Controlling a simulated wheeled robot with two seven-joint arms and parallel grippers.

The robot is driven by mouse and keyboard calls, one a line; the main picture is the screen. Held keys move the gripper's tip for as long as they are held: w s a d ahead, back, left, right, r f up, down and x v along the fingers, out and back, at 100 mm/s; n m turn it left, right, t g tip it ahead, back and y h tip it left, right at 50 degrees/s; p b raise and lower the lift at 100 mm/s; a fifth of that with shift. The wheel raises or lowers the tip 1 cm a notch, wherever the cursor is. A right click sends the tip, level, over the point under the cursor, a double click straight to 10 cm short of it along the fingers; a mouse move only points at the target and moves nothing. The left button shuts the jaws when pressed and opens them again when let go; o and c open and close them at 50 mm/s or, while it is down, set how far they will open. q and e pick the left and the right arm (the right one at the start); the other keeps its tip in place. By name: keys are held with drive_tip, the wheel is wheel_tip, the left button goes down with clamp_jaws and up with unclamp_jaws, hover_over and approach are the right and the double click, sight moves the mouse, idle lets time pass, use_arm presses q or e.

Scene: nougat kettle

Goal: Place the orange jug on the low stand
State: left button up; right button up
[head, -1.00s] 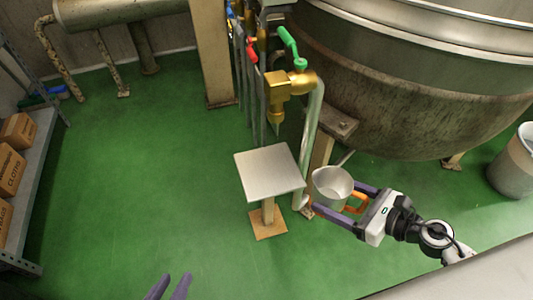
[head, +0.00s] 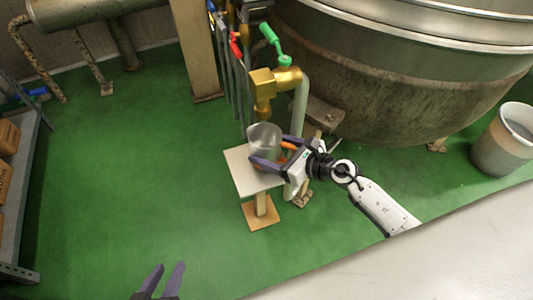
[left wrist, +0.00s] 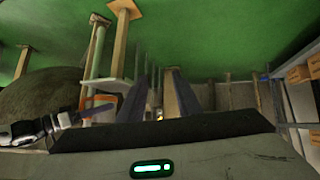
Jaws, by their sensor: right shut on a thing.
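The orange jug (head: 264,136) appears as a grey metal vessel with an orange handle. It is upright over the back right part of the low stand's pale square top (head: 243,178). I cannot tell whether its base touches the top. My right gripper (head: 270,155) is shut on the jug's orange handle, coming from the right; its fingers hide part of the jug. My left gripper (head: 167,268) is open and empty, low in the head view, left of the stand. Its two separated fingers also show in the left wrist view (left wrist: 165,90).
A brass tap (head: 264,88) with a green lever hangs just above and behind the jug. The large kettle (head: 390,90) fills the back right. A grey bucket (head: 503,140) stands at the far right. The green floor left of the stand is clear.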

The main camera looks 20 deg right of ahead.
drive_tip(key=f+b, duration=0.1)
drive_tip(key=f, duration=0.1)
drive_tip(key=w+f+b, duration=0.1)
drive_tip(key=shift+a+f+b, duration=0.15)
drive_tip(key=shift+a+b, duration=0.2)
drive_tip(key=shift+f, duration=0.2)
drive_tip(key=shift+r, duration=0.15)
drive_tip(key=o, duration=0.9)
drive_tip(key=shift+f, duration=0.2)
use_arm(q)
drive_tip(key=shift+d+f, duration=0.35)
drive_tip(key=shift+f, duration=0.25)
use_arm(e)
drive_tip(key=shift+o, duration=0.2)
